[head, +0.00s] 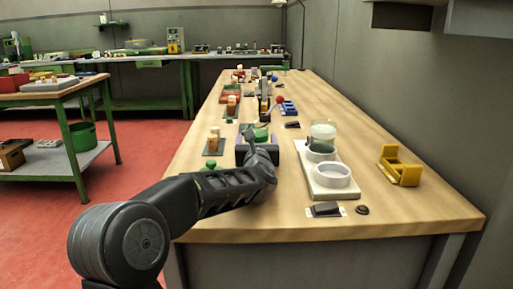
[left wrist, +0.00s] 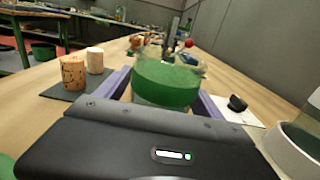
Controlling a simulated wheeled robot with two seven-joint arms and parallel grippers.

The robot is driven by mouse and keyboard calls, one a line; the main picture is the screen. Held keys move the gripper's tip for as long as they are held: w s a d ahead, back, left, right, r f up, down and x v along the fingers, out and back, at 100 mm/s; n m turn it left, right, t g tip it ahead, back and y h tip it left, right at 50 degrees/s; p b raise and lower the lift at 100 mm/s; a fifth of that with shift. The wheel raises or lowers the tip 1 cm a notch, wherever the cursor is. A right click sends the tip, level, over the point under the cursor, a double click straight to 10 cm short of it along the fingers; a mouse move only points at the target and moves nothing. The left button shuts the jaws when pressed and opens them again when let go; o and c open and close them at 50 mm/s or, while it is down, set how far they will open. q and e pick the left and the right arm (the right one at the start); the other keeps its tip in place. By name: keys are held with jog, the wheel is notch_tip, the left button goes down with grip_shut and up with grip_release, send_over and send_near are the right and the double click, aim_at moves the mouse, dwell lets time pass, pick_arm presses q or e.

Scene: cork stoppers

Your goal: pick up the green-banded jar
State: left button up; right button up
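The green-banded jar (left wrist: 168,82) is a clear round jar with a wide green band. It stands upright on the table between the purple fingers of my left gripper (left wrist: 165,100) in the left wrist view. The fingers are wide apart, one on each side, and a thin gap seems to show at the jar's left side. In the head view the left gripper (head: 258,150) is near the middle of the bench. The green of the jar (head: 262,132) shows just beyond it, its lower part hidden. My right gripper is not in view.
Corks (left wrist: 74,73) stand on a dark mat left of the jar. A pale tray (head: 338,193) with a white round dish (head: 330,174) and a clear jar (head: 322,131) lies to the right. A yellow holder (head: 402,170) is farther right. More items line the bench beyond.

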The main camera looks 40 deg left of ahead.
pick_arm(q)
grip_shut()
dwell(0.7)
